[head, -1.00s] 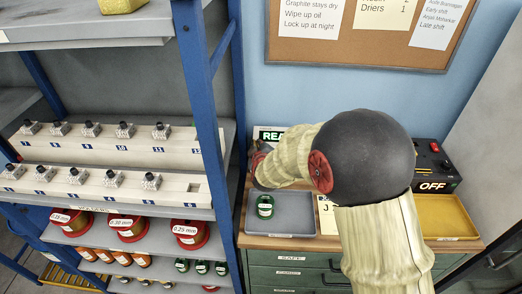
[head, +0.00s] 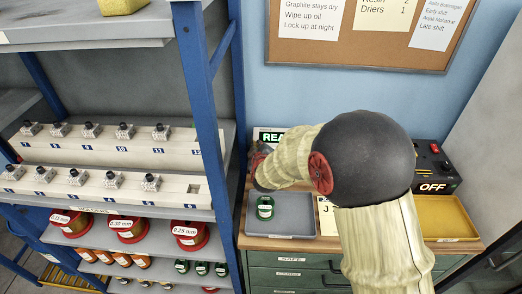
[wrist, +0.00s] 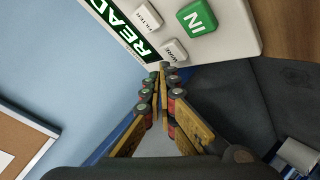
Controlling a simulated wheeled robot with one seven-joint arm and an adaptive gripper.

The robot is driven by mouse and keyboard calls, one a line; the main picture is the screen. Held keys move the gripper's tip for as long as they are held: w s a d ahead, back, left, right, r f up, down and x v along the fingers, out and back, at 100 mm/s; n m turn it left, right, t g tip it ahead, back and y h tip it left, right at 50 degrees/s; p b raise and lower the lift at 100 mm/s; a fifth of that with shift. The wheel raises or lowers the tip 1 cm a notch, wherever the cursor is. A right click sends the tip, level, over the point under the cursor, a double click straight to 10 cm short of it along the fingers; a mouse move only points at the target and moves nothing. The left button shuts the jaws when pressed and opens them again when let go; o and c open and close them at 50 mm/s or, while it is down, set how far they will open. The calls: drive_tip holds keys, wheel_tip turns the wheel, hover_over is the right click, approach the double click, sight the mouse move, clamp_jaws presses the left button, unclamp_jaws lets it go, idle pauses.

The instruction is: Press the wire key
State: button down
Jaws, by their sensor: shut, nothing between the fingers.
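The white wire key (wrist: 174,51) sits on a pale panel at the top of the wrist view, its small lettering partly readable. My gripper (wrist: 164,68) is shut and empty, its fingertips just below the wire key in the picture. I cannot tell whether they touch it. On the same panel are a white filter key (wrist: 148,16) and a larger green IN key (wrist: 197,18). A green display (wrist: 122,22) lies beside them. In the head view my arm hides most of the panel, and the fingertips cannot be made out.
A grey tray (head: 290,226) holding a green-labelled jar (head: 265,208) lies on the bench in front. A black box marked OFF (head: 434,178) and a yellow tray (head: 452,220) stand at the right. Blue-posted shelves (head: 206,120) with spools flank the bench at the left.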

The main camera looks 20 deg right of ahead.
drive_tip(key=shift+w+f, duration=0.2)
drive_tip(key=shift+f, duration=0.15)
drive_tip(key=shift+w+d+f+b, duration=0.1)
drive_tip(key=shift+f+b, duration=0.3)
drive_tip(key=shift+f, duration=0.05)
idle(0.8)
drive_tip(key=shift+r, duration=0.15)
drive_tip(key=shift+s+r+p, duration=0.3)
drive_tip(key=shift+r+p, duration=0.35)
drive_tip(key=shift+p, duration=0.1)
drive_tip(key=r+p, duration=0.1)
drive_tip(key=s+r+p, duration=0.1)
drive_tip(key=r, duration=0.1)
drive_tip(key=r+p, duration=0.1)
drive_tip(key=p, duration=0.1)
drive_tip(key=shift+s+a+r, duration=0.3)
drive_tip(key=shift+s+a, duration=0.1)
idle(0.7)
